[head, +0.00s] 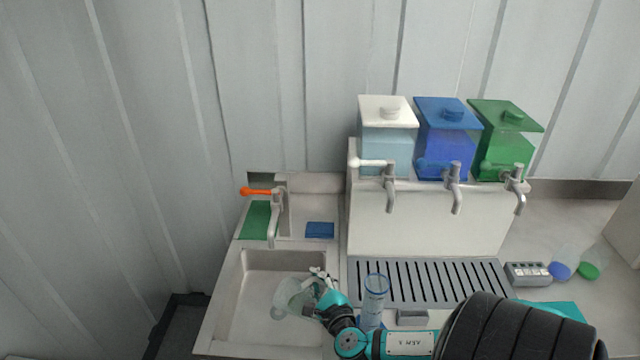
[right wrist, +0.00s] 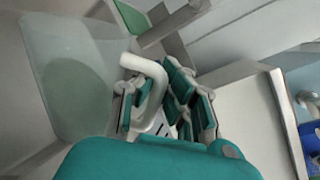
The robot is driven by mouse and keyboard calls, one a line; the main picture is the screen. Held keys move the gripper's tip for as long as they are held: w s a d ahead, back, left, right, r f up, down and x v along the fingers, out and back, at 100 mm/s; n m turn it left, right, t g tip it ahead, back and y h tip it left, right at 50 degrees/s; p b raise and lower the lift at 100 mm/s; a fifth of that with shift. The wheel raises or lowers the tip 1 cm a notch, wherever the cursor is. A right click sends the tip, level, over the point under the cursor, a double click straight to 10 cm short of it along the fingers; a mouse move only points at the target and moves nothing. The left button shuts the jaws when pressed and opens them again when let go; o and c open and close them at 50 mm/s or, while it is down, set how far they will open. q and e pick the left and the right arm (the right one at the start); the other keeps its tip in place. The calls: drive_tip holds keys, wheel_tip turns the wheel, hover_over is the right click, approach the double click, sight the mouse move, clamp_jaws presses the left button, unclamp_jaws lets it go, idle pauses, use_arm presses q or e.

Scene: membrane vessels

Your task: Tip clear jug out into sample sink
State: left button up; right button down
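The clear jug (head: 292,297) is tilted over the sample sink (head: 238,307), on the left of the head view. Its mouth appears to face the lower left, over the basin. My right gripper (head: 322,281) is at the jug's handle side. In the right wrist view the fingers of this gripper (right wrist: 165,105) close around the pale handle, and the translucent jug body (right wrist: 75,75) fills the upper left. I cannot tell whether liquid is left in the jug or runs from it. My left gripper is not in view.
A tap with an orange lever (head: 262,191) stands behind the basin. A clear cylinder (head: 375,298) stands close right of my right gripper, before the slotted drip tray (head: 430,281). White (head: 388,135), blue (head: 447,140) and green (head: 503,140) tanks with taps stand behind.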

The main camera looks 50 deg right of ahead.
sight(302, 284)
drive_tip(key=shift+w+a+r, duration=0.1)
drive_tip(key=shift+r, duration=0.15)
drive_tip(key=shift+w+a+f+n+g+p, duration=0.15)
drive_tip(key=shift+w+a+n+p, duration=0.15)
drive_tip(key=shift+n, duration=0.25)
drive_tip(key=shift+w+a+f+n+g+p, duration=0.15)
drive_tip(key=shift+a+n+p, duration=0.25)
drive_tip(key=shift+n, duration=0.15)
drive_tip(key=shift+w+a+r+n, duration=0.1)
drive_tip(key=shift+w+a+n, duration=0.05)
drive_tip(key=shift+n, duration=0.15)
drive_tip(key=shift+w+a+r+n+g+h+p, duration=0.45)
drive_tip(key=shift+a+r+n+p, duration=0.3)
drive_tip(key=shift+p, duration=0.65)
drive_tip(key=w+a+r+n+g+h, duration=0.1)
drive_tip(key=w+a+n+h, duration=0.1)
drive_tip(key=w+a+n, duration=0.4)
drive_tip(key=shift+a+r+n+p, duration=0.3)
drive_tip(key=shift+a+r+n, duration=0.05)
drive_tip(key=shift+a+n, duration=0.55)
drive_tip(key=shift+g, duration=0.25)
